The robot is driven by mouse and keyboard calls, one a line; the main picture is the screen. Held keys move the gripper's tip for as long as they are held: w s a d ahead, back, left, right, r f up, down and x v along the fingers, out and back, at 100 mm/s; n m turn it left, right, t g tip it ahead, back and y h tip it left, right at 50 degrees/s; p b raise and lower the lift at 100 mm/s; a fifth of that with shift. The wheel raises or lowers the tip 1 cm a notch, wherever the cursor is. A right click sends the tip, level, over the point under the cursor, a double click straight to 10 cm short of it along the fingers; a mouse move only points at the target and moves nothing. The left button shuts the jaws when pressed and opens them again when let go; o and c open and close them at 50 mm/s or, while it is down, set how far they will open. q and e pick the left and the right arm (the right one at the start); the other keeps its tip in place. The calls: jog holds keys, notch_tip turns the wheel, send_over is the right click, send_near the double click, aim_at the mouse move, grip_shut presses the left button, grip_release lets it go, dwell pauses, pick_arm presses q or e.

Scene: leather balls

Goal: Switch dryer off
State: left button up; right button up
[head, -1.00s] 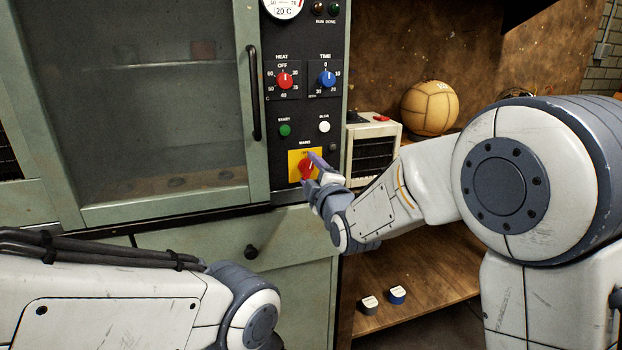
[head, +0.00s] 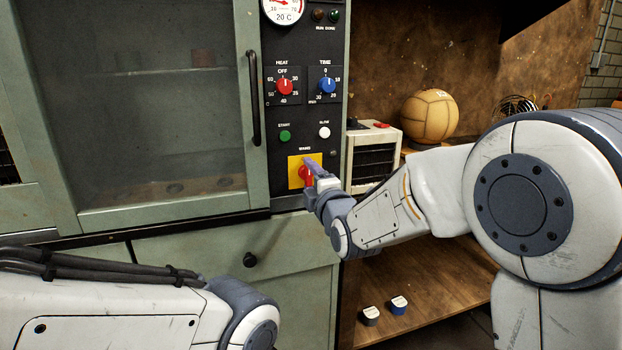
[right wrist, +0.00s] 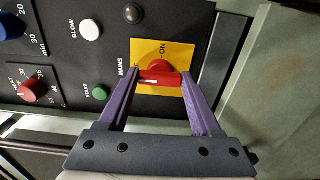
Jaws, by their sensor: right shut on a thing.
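The dryer (head: 165,110) is a green cabinet with a glass door and a black control panel (head: 290,215). Its red mains switch (head: 304,175) sits on a yellow plate (head: 292,160) low on the panel. My right gripper (head: 309,174) is at this switch. In the right wrist view, the purple fingers (right wrist: 162,86) are shut on the red switch (right wrist: 160,78), one on each side. The word ON shows on the yellow plate (right wrist: 182,52) above it. My left arm comes in at lower left, but its gripper is outside the view.
Above the switch are green START (head: 285,136) and white BLOW (head: 324,132) buttons, a red heat knob (head: 285,87) and a blue time knob (head: 326,86). Right of the panel stand a small beige box (head: 372,155) and a leather ball (head: 429,117).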

jog(key=o, duration=1.4)
jog(key=shift+c, duration=0.2)
jog(key=shift+s, duration=0.1)
jog(key=v, duration=1)
jog(key=shift+s, duration=0.2)
